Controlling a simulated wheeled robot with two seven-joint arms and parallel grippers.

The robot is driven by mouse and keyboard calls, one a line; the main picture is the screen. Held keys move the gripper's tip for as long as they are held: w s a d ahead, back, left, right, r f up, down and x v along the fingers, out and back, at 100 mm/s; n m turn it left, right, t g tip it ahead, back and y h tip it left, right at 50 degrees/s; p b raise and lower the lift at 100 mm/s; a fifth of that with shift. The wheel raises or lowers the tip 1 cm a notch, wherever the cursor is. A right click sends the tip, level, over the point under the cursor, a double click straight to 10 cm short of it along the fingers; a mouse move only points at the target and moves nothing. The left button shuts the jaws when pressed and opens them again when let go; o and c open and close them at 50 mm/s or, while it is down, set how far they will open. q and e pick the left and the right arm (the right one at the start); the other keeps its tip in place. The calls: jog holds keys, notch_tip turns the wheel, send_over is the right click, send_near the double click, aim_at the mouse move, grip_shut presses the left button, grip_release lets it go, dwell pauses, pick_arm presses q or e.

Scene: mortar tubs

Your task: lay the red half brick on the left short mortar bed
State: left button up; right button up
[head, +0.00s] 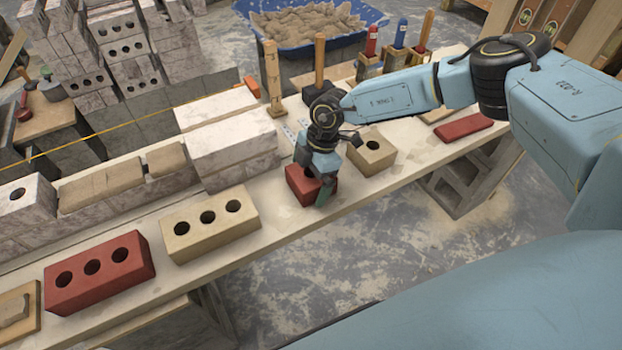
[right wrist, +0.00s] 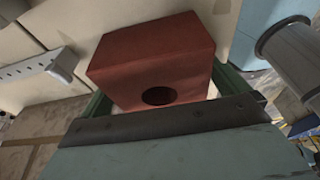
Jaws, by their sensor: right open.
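The red half brick (head: 299,184) rests on the pale bench board, partly hidden by my right gripper (head: 316,180). In the right wrist view the red half brick (right wrist: 150,55) lies between the green fingers of my right gripper (right wrist: 165,88), its hole facing the camera. The jaws are open around it; contact is not clear. A short mortar bed (head: 166,160) lies on the wall at left, beside the pale brick stack. A longer mortar bed (head: 100,187) lies left of it. Any other short bed is not visible. My left gripper is not in view.
A tan half brick (head: 371,155) stands right of my gripper. A tan brick (head: 210,224) and a red brick (head: 99,272) lie at left on the bench (head: 285,232). Taller pale bricks (head: 232,150) stand between the half brick and the short bed. A string crosses above the wall.

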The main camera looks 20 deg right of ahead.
jog(key=shift+f+p, duration=0.25)
jog(key=shift+p, duration=0.1)
dwell(0.5)
jog(key=c, duration=1.3)
jog(key=shift+w+r, duration=0.1)
jog(key=c, duration=0.3)
